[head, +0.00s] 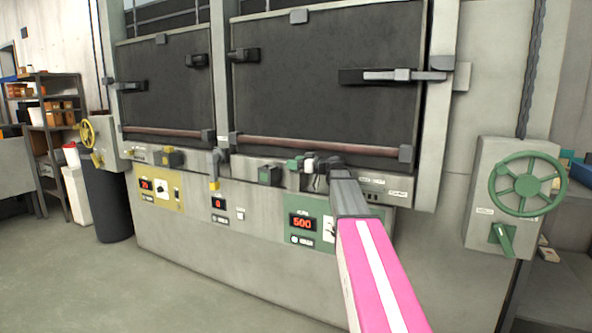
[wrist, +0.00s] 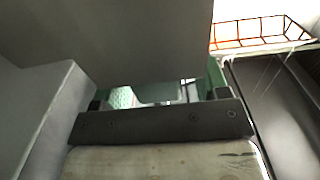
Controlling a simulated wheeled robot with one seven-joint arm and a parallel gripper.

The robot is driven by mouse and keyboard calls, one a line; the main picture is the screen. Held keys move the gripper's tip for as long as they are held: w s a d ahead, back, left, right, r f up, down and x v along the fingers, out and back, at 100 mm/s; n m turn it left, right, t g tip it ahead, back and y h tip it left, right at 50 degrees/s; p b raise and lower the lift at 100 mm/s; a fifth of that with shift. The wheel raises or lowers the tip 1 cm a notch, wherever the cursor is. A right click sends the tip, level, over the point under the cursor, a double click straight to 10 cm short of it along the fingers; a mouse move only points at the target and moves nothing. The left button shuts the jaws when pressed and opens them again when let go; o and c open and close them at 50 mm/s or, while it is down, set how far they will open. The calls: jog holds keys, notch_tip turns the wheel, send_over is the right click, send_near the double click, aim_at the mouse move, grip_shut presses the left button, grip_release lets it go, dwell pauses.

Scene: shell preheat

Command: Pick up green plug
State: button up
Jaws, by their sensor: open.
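The green plug (head: 296,163) appears as a small green piece on the ledge under the right furnace door, just left of my gripper (head: 318,168). My gripper is open and close to the plug; parts of it hide the area, so I cannot tell whether they touch. In the wrist view, my gripper (wrist: 160,98) shows at the dark bar, with green patches visible behind it. A grey surface covers much of that view, and the plug is not clearly made out there.
A green-faced box (head: 268,175) sits on the ledge to the left. The green control panel (head: 303,224) reads 500 below. The right furnace door (head: 325,75) rises above. A green handwheel (head: 527,185) and green lever (head: 502,238) are at right. Open floor (head: 190,290) lies at front left.

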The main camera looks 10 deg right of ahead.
jog(key=c, duration=1)
jog(key=shift+c, duration=0.2)
